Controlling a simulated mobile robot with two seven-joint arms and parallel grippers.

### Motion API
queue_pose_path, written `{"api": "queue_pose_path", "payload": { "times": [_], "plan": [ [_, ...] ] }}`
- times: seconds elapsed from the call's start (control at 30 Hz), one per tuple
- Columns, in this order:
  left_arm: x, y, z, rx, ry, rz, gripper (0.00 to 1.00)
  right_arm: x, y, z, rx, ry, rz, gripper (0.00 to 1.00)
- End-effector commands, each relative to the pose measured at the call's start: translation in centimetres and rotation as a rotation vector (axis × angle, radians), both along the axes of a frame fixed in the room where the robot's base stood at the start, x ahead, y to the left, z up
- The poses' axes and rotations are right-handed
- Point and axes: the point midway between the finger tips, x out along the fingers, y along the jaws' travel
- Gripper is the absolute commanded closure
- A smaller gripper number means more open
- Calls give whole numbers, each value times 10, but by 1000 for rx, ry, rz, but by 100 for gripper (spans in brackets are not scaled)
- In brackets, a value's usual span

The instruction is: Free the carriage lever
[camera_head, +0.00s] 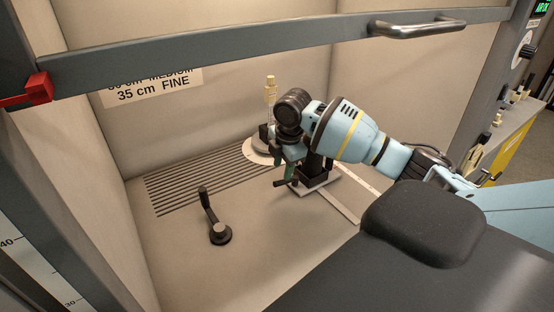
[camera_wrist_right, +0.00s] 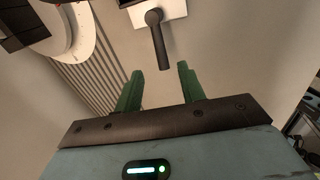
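The carriage (camera_head: 322,183) is a pale plate with a dark block, sitting on a pale ruled rail inside the box. Its black lever (camera_head: 282,183) sticks out toward the left. In the right wrist view the lever (camera_wrist_right: 158,42) hangs from a white plate (camera_wrist_right: 176,10) and points toward the gap between my fingers. My right gripper (camera_wrist_right: 160,70) has two green fingers, apart and empty. Its fingers stop just short of the lever's end in that picture; I cannot tell the depth gap. In the head view my wrist hides part of the carriage. My left gripper is not in view.
A black crank handle (camera_head: 211,218) stands on the floor of the box at left. A round white dial (camera_head: 257,152) with a yellowish-topped post (camera_head: 270,92) is behind the carriage. A raised grey sash bar (camera_head: 250,45) crosses above. A slotted vent lies along the back.

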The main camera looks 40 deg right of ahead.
Motion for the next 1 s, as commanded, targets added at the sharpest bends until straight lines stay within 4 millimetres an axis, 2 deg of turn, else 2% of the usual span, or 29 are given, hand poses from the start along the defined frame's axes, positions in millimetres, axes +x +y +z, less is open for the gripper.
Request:
{"api": "queue_pose_path", "payload": {
  "times": [0.17, 0.5, 0.7, 1.0],
  "plan": [
    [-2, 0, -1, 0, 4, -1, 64, 1, 0, -6, -1, 2, 0, 60],
    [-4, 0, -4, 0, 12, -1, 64, 9, -1, -51, 0, 4, 0, 60],
    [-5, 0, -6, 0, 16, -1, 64, 13, -1, -71, 1, 2, 0, 60],
    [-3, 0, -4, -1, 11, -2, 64, 14, -2, -77, 0, -1, 1, 60]
  ]
}}
